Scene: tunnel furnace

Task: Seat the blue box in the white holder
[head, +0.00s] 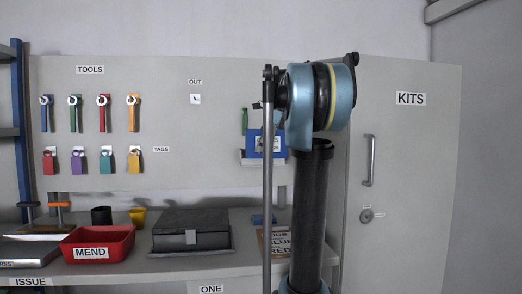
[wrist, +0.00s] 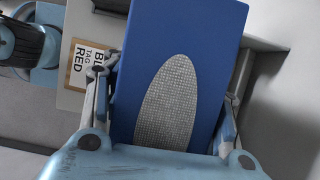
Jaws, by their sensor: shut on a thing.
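The blue box (wrist: 215,30) fills the middle of the wrist view, with a textured grey oval patch on its near face. My gripper (wrist: 168,95) is shut on it, one finger on each side. In the head view a blue face (head: 252,143) with a pale label shows at the wall panel, partly hidden by my arm; it seems to be this box. A pale ledge, seemingly the white holder (head: 249,161), shows under it. In the wrist view a pale edge passes behind the box; I cannot tell whether the box touches the holder.
A tag card (wrist: 88,65) lies beside the box in the wrist view. Hanging tools and tags are left; a KITS cabinet (head: 410,160) stands right.

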